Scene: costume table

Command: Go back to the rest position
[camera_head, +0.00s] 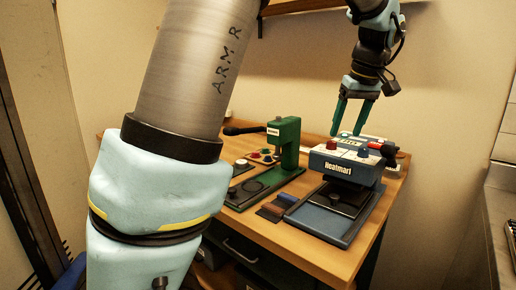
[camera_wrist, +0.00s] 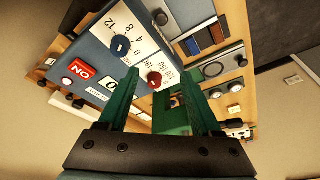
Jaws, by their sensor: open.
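My gripper (camera_head: 354,117) has two green fingers and hangs open and empty in the head view. It is above and behind the blue heat press (camera_head: 346,165) marked "Heatmart", with its fingers pointing down. In the wrist view the fingers of my gripper (camera_wrist: 163,95) are spread apart with nothing between them. The heat press control panel (camera_wrist: 115,55) with its blue and red knobs lies beyond the left finger. Whether the fingers touch the press cannot be told, but they look apart from it.
A green button press (camera_head: 287,140) with a black lever stands left of the heat press on the wooden table (camera_head: 290,240). Small coloured parts (camera_head: 262,155) lie behind it. Blue and brown pieces (camera_head: 275,207) lie between the machines. A shelf (camera_head: 310,12) is on the wall above.

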